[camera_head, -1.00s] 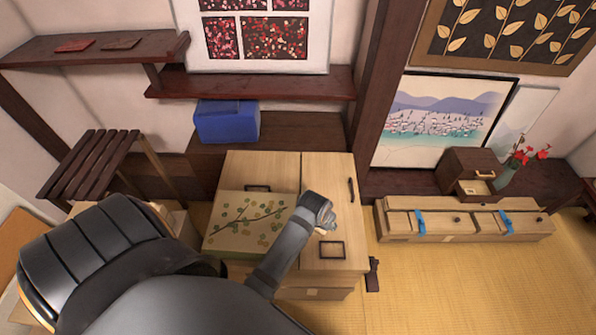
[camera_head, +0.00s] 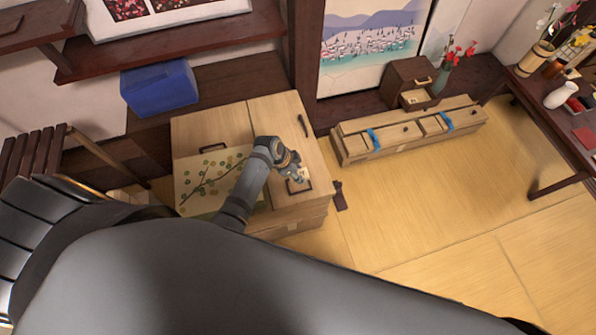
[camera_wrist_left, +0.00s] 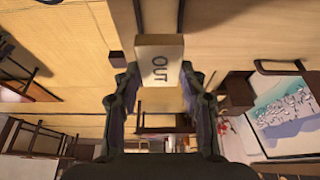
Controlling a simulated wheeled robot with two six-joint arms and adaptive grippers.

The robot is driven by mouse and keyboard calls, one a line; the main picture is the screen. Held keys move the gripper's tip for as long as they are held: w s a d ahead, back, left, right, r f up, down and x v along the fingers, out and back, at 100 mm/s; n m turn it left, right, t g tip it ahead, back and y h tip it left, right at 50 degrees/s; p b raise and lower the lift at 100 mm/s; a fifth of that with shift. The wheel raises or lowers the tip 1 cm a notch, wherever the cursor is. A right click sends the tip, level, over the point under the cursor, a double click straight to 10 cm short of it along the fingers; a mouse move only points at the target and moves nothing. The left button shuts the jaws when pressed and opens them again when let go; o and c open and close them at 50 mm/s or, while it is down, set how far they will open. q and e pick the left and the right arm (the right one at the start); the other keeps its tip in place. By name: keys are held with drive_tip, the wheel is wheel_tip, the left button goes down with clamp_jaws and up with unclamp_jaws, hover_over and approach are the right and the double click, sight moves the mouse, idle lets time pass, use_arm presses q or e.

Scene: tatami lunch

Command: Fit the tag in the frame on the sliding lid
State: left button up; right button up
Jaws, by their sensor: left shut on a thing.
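My left gripper (camera_head: 292,168) is shut on a pale wooden tag (camera_wrist_left: 146,54) marked "OUT". The tag shows clearly between the fingertips in the left wrist view (camera_wrist_left: 159,88). In the head view, the gripper is over the right part of a light wooden cabinet, just behind the dark rectangular frame (camera_head: 299,191) on its sliding lid (camera_head: 290,135). The gripper and tag overlap the frame's far edge in the picture. I cannot tell whether the tag touches the frame or lid. My right gripper is not in view.
A board with a branch pattern (camera_head: 203,180) lies on the cabinet's left part. A long low wooden chest (camera_head: 400,132) with blue straps stands to the right. A blue box (camera_head: 160,87) sits behind. The tatami floor (camera_head: 420,200) at right is mostly clear.

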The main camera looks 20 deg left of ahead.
use_arm(q)
drive_tip(key=b, duration=0.5)
hover_over(298, 185)
wheel_tip(298, 185, down, 5)
drive_tip(key=shift+f, duration=0.1)
drive_tip(key=shift+f+b, duration=0.3)
drive_tip(key=shift+f, duration=0.45)
drive_tip(key=shift+p, duration=0.45)
drive_tip(key=shift+f, duration=0.4)
idle(0.7)
drive_tip(key=o, duration=1)
